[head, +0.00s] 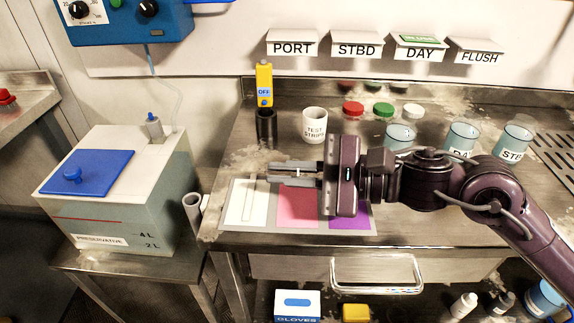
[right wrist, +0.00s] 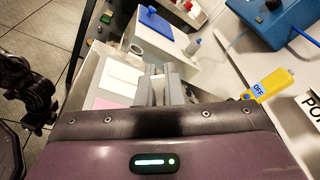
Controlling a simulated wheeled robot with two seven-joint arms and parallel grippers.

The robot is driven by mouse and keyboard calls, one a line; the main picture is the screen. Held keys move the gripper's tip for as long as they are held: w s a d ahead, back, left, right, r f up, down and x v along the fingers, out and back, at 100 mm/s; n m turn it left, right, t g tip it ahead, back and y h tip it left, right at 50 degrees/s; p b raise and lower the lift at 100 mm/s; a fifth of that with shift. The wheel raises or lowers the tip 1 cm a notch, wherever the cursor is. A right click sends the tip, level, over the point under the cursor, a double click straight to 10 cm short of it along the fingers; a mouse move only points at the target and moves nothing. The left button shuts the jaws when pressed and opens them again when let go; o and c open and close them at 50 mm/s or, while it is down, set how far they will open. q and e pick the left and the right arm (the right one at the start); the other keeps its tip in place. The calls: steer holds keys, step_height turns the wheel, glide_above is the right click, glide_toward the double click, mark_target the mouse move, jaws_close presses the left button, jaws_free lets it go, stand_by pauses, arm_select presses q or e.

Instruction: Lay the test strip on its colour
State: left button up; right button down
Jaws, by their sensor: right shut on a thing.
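My right gripper (head: 272,174) comes in from the right, low over the colour card (head: 300,230) near the counter's front. It is shut on a thin white piece, seemingly the test strip, which shows between its fingers in the right wrist view (right wrist: 158,92). The fingertips point left, at the upper edge between the white patch (head: 236,206) and the pink patch (head: 298,208). The purple patch (head: 350,219) is partly hidden under the gripper body. A narrow upright outline shows on the white patch; I cannot tell whether it is printed.
The white test strips cup (head: 314,124) stands behind the gripper, beside a black holder (head: 266,128) and a yellow meter (head: 264,85). Red (head: 353,109), green (head: 383,110) and white lids lie behind. Blue-tinted beakers (head: 400,137) stand at right, behind my arm.

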steer(key=c, duration=1.5)
jaws_free()
steer(key=shift+r, duration=0.1)
step_height(320, 180, up, 9)
steer(key=p, duration=0.2)
stand_by(0.3)
